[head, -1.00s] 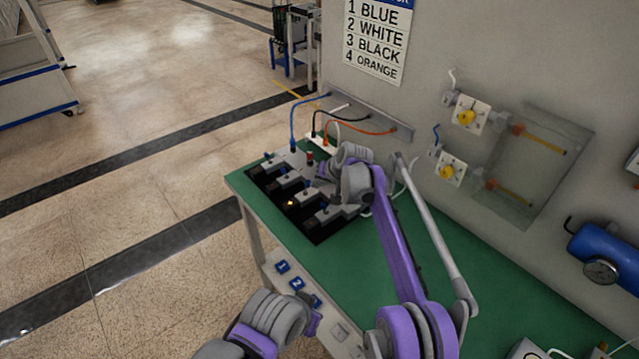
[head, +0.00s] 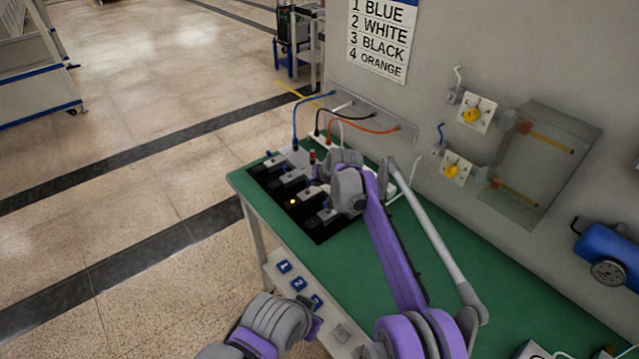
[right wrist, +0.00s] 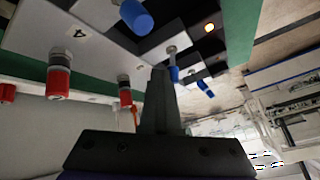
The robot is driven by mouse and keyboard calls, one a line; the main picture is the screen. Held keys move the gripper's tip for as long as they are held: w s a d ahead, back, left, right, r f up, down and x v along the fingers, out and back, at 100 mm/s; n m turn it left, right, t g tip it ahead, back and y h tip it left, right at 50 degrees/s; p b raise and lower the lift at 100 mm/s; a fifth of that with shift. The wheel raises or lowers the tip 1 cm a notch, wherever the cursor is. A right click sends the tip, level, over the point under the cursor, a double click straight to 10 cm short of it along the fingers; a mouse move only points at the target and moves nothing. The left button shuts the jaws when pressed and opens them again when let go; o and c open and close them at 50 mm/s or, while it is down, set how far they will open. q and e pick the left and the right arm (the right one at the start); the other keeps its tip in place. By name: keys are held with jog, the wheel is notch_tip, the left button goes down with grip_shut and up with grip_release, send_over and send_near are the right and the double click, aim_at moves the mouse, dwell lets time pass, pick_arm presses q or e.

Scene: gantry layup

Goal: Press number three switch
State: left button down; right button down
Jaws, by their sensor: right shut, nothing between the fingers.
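The black switch panel (head: 318,238) lies on the far left end of the green bench. It bears several grey blocks with blue-tipped levers (head: 268,154). One lamp (head: 292,202) glows on it; it also shows in the right wrist view (right wrist: 209,27). My right gripper (right wrist: 158,72) is shut and empty, with its tips close to a blue-tipped lever (right wrist: 173,73); I cannot tell if they touch. In the head view my wrist hides the fingertips and part of the panel. A block marked 4 (right wrist: 80,33) shows in the right wrist view. My left gripper's fingers are not visible.
Blue number plates (head: 284,266) sit on the bench's front; my left arm partly covers the third. A wall sign (head: 380,38) lists 1 blue, 2 white, 3 black, 4 orange. Coloured cables (head: 365,128) loop behind the panel. The middle of the green bench (head: 470,265) is clear.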

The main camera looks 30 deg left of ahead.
jog(key=shift+s+a+n+t+b, duration=0.25)
jog(key=shift+s+n+t+b, duration=0.15)
jog(key=shift+s+t, duration=0.35)
jog(key=shift+s+a+r+t+h, duration=0.15)
jog(key=shift+s+t+h, duration=0.2)
jog(key=shift+t, duration=0.2)
jog(key=shift+w, duration=0.1)
jog(key=shift+w+f, duration=0.2)
jog(key=shift+w, duration=0.1)
jog(key=shift+w+d+f, duration=0.25)
jog(key=shift+w+d, duration=0.05)
jog(key=shift+w, duration=0.2)
